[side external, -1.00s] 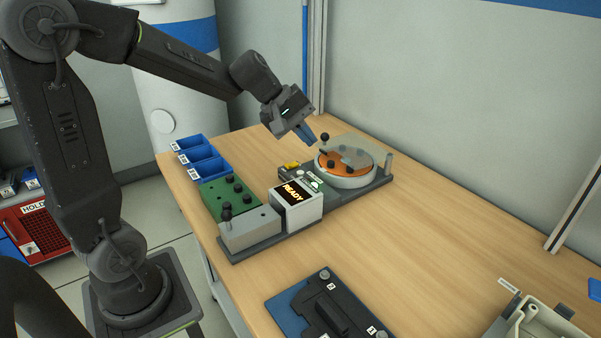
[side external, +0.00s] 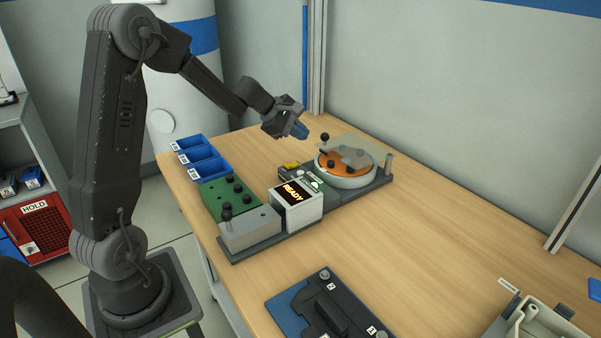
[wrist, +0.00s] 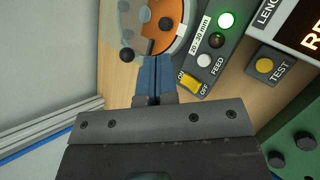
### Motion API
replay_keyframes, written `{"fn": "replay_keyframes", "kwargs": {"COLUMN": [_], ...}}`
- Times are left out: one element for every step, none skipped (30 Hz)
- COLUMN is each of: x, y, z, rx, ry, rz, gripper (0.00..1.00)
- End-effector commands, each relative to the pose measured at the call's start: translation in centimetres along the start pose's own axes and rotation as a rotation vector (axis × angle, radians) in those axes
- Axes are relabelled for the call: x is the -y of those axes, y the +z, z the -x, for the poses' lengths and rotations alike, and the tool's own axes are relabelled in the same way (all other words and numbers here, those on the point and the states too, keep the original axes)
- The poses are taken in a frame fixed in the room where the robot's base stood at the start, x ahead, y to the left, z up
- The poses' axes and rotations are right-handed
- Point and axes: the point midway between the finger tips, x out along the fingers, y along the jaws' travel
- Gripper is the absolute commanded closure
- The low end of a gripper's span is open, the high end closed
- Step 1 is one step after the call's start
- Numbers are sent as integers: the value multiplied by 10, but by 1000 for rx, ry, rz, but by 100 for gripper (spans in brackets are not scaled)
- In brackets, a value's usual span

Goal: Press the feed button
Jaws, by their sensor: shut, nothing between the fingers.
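The feed panel (side external: 308,180) is a narrow grey strip beside the READY display box. In the wrist view a white round button (wrist: 204,60) sits next to the word FEED, with a dark round cap (wrist: 217,40) and a lit green lamp (wrist: 226,20) in line above it. A yellow ON/OFF switch (wrist: 191,83) is below it. My gripper (side external: 302,131) is in the air above the back of the table, behind the panel and apart from it. In the wrist view its blue fingers (wrist: 155,62) are together and empty, left of the white button.
The round feeder bowl (side external: 346,178) with an orange inside and a clear cover stands right of the panel, a black knob rising by it. The READY box (side external: 297,212) and green block (side external: 231,198) are nearer. Blue bins (side external: 200,158) stand left.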

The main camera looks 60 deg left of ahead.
Motion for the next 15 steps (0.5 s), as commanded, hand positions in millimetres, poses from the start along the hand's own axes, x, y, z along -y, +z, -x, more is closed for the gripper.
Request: {"fn": "replay_keyframes", "kwargs": {"x": [2, 4, 6, 8, 10, 12, 14, 16, 19, 22, 24, 27, 29, 31, 33], "y": [-2, -3, -5, -6, -8, -11, -13, -15, -18, -20, -22, -25, -27, -29, -31], "z": [-3, -4, -7, -10, -12, -15, -19, -22, -26, -28, -32, -36, -38, -41, -44], "rx": [1, 1, 1, 1, 0, 0, 0, 0, 0, 0, 1, 1, 1, 0, 0], "ry": [-3, -4, -5, -5, -6, -5, -6, -5, -6, -6, -6, -6, -6, -6, -6], "rz": [1, 1, 2, 2, 3, 3, 3, 4, 2, 3, 3, 2, 2, 2, 2], "gripper": [100, 100, 100, 100, 100, 100, 100, 100, 100, 100, 100, 100, 100, 100, 100]}}
